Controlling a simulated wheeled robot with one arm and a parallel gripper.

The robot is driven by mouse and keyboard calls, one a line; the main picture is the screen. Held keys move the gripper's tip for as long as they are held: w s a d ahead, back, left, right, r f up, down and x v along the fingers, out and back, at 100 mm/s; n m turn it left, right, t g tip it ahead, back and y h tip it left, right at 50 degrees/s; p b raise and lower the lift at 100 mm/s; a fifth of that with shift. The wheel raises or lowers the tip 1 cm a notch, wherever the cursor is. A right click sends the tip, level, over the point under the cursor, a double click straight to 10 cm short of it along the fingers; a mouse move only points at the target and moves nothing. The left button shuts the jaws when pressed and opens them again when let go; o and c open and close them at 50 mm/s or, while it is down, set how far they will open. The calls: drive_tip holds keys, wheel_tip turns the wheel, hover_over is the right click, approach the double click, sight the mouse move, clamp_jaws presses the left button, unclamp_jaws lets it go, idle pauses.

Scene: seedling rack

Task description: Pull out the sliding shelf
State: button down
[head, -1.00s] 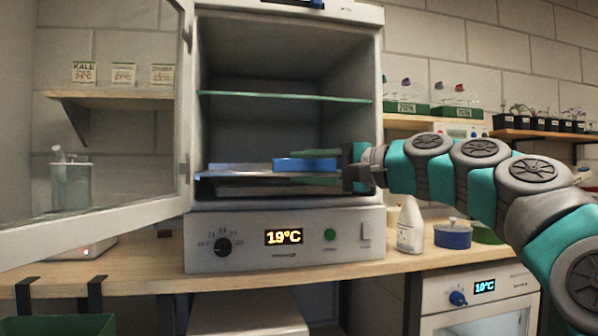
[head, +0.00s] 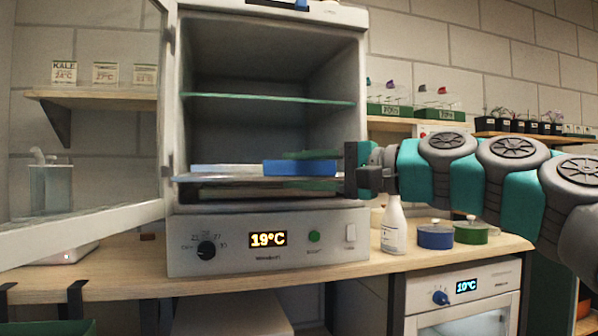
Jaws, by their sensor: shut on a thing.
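The incubator cabinet (head: 345,60) stands open on the wooden bench, its glass door swung to the left. The low sliding shelf (head: 222,180) is a thin pale plate whose front edge sticks out a little past the cabinet's opening. A blue tray (head: 300,168) sits on its right part, and a paler flat thing (head: 225,168) lies to the left. My gripper (head: 352,170) is at the shelf's right front end, shut on the shelf's edge. The exact contact is hidden by the dark fingers.
A fixed green-edged shelf (head: 265,99) spans the cabinet above. The open glass door (head: 85,215) blocks the left side. A white bottle (head: 393,228), a blue pot (head: 435,236) and a green pot (head: 470,232) stand on the bench below my arm.

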drive_tip(key=c, duration=0.8)
unclamp_jaws()
drive_tip(key=shift+s+d+r, duration=0.2)
drive_tip(key=shift+s+r, duration=0.05)
drive_tip(key=shift+r, duration=0.4)
drive_tip(key=shift+o, duration=0.9)
drive_tip(key=shift+f, duration=0.1)
drive_tip(key=shift+w+f, duration=0.1)
drive_tip(key=shift+f, duration=0.05)
drive_tip(key=shift+a+f, duration=0.1)
drive_tip(key=shift+f, duration=0.05)
drive_tip(key=v, duration=0.7)
drive_tip(key=shift+d, duration=0.35)
